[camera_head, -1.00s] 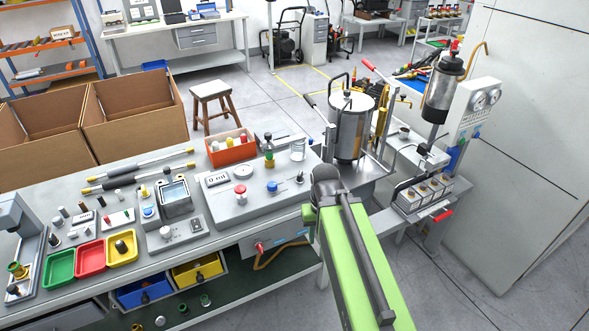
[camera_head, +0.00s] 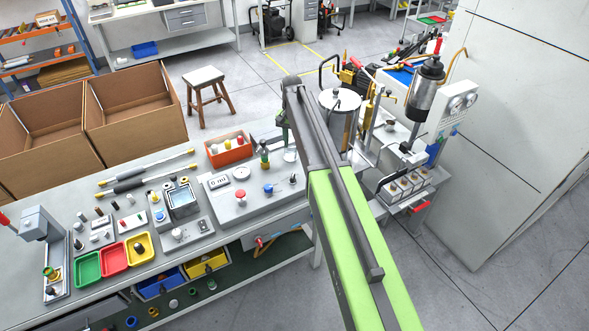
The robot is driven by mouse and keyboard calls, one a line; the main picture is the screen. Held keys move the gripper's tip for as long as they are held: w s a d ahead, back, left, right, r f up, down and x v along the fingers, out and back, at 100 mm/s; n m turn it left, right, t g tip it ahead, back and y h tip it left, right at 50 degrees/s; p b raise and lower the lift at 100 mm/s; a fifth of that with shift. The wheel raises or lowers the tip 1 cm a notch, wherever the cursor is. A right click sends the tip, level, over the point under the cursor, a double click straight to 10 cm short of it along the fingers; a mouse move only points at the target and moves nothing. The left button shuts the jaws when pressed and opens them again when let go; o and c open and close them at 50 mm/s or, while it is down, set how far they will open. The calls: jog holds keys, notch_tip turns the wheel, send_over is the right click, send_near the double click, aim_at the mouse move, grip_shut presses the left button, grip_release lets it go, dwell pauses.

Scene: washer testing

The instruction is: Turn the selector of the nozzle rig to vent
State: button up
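A grey box (camera_head: 223,208) on the bench carries a small "0 ml" display (camera_head: 218,182), a round gauge (camera_head: 241,174), a red knob (camera_head: 240,194), a blue knob (camera_head: 268,189) and a small dark lever (camera_head: 292,179). It looks like the nozzle rig, but I cannot read a label naming it. I cannot tell which control is the selector or where it points. A dark-topped nozzle-like part (camera_head: 264,152) stands upright at the box's back edge. My green and dark arm reaches up past the box's right side.
An orange bin (camera_head: 229,155) of small bottles stands behind the box. Red, green and yellow trays (camera_head: 88,268) lie at left. Cardboard boxes (camera_head: 135,110) stand behind the bench.

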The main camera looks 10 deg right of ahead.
aim_at(293, 175)
notch_tip(293, 175, down, 18)
jog(key=b, duration=1.7)
jog(key=shift+r, duration=0.3)
grip_shut()
